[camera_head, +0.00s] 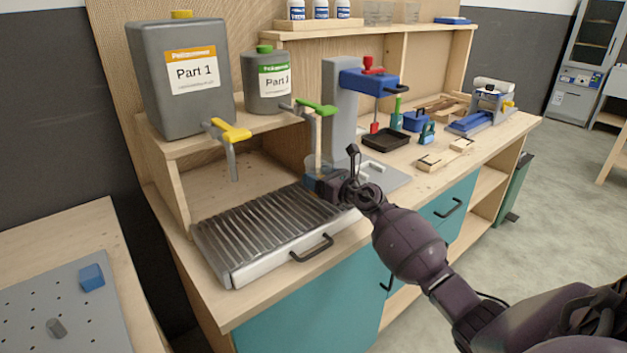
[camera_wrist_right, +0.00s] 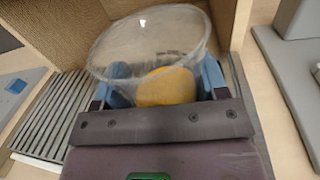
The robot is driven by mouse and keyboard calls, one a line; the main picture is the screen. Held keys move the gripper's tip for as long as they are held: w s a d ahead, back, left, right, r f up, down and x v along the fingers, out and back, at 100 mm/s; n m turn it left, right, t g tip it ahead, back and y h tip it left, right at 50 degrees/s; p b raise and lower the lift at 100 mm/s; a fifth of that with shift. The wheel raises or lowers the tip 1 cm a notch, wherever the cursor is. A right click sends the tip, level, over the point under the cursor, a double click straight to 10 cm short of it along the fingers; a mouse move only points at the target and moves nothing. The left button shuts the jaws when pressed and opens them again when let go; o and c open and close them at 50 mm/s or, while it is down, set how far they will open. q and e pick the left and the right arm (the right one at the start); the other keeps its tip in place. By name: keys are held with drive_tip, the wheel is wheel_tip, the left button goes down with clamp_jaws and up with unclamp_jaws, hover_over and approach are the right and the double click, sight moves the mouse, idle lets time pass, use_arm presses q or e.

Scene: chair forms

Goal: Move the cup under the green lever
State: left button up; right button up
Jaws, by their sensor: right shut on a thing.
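The clear cup (camera_head: 311,166) is in my right gripper (camera_head: 318,184), which is shut on it. In the head view, the cup appears just below the spout of the green lever (camera_head: 316,107), near the right end of the ribbed tray. Whether it is exactly under the spout is hard to judge. In the right wrist view, the clear cup (camera_wrist_right: 150,42) sits between blue finger pads, its rim facing the camera. A yellow patch (camera_wrist_right: 167,87) shows in or through it. My left gripper is not in view.
A yellow lever (camera_head: 232,132) is left of the green one. The ribbed metal tray (camera_head: 235,268) with a black handle lies below. Grey containers (camera_head: 180,110) stand on the shelf above. A grey stand with a red-knobbed blue head (camera_head: 370,82) is close right of the cup.

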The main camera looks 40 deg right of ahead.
drive_tip(key=shift+w+a+f+b, duration=0.2)
drive_tip(key=shift+w+f, duration=0.1)
drive_tip(key=shift+w, duration=0.25)
drive_tip(key=shift+w+a+f+b, duration=0.15)
drive_tip(key=shift+w+f, duration=0.1)
drive_tip(key=shift+w, duration=0.3)
drive_tip(key=shift+d+f, duration=0.1)
drive_tip(key=shift+f, duration=0.3)
drive_tip(key=shift+s+r, duration=0.15)
drive_tip(key=shift+r, duration=0.05)
drive_tip(key=shift+f, duration=0.2)
drive_tip(key=o, duration=0.7)
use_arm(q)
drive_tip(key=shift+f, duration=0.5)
use_arm(e)
drive_tip(key=shift+r, duration=0.3)
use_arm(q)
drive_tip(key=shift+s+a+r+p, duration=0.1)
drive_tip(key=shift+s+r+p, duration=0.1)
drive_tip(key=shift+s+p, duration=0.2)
use_arm(e)
drive_tip(key=v, duration=1.2)
drive_tip(key=shift+f, duration=0.1)
